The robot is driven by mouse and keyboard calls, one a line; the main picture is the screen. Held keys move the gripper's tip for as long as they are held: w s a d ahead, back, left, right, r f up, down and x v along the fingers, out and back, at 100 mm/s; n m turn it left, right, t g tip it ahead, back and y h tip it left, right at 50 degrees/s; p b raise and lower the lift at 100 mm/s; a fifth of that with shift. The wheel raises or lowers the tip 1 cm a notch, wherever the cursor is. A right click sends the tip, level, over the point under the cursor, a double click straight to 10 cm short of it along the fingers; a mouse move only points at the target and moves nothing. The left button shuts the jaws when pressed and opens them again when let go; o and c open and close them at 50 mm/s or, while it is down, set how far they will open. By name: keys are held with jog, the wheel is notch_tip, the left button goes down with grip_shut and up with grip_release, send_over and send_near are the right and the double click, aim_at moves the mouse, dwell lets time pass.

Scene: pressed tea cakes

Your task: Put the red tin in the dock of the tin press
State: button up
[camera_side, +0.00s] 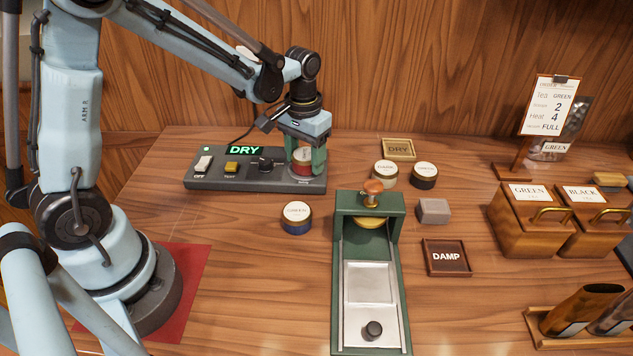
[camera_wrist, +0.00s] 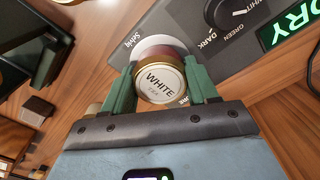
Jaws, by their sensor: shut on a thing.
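My gripper (camera_side: 304,165) is shut on the red tin (camera_side: 302,169), which has a gold rim and a white lid label. In the wrist view the tin (camera_wrist: 160,84) reads WHITE between my gripper's green fingers (camera_wrist: 160,85). The tin is at the right end of the grey console (camera_side: 235,183), over or on a pale round pad (camera_wrist: 160,42); I cannot tell if it touches. The green press (camera_side: 341,208), likely the tin press, stands front right of it, with a copper knob, a brass round part below and a metal slide with a black knob.
The console display (camera_side: 244,150) reads DRY. A blue tin (camera_side: 296,222) stands left of the press. Two more tins (camera_side: 385,174) (camera_side: 424,176), a grey block (camera_side: 433,211), a DRY tray (camera_side: 398,141) and a DAMP tray (camera_side: 429,262) lie behind and right. Wooden boxes (camera_side: 520,235) stand farther right.

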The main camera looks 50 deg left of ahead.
jog(key=o, duration=1.2)
jog(key=shift+c, duration=0.2)
notch_tip(320, 180, up, 12)
jog(key=m+t, duration=0.1)
jog(key=t, duration=0.3)
send_near(304, 154)
notch_tip(304, 154, up, 3)
jog(key=s+d, duration=0.2)
jog(key=s+t, duration=0.1)
jog(key=s+f, duration=0.1)
jog(key=s+f+m+t, duration=0.1)
jog(key=s, duration=0.1)
jog(key=shift+d+t, duration=0.3)
jog(key=shift+d, duration=0.05)
jog(key=shift+o, duration=0.4)
jog(key=shift+s+f+t, duration=0.15)
jog(key=shift+f+t, duration=0.1)
jog(key=shift+t, duration=0.05)
